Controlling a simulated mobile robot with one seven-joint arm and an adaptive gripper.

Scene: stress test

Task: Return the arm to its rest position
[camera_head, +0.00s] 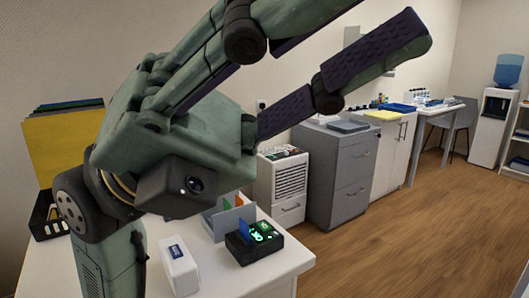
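My gripper (380,22) is close to the camera and fills the upper middle of the head view. It is raised above a white table and points to the upper right. Its two dark-padded fingers are spread apart, with one running past the top edge of the picture. No object shows between the fingers. The green gripper body and wrist, with a small camera on it, hide part of the table and wall behind.
Grey drawers (342,175), a white cabinet, a desk, a chair (463,122) and a water cooler (497,115) line the wall. Wooden floor at right is clear.

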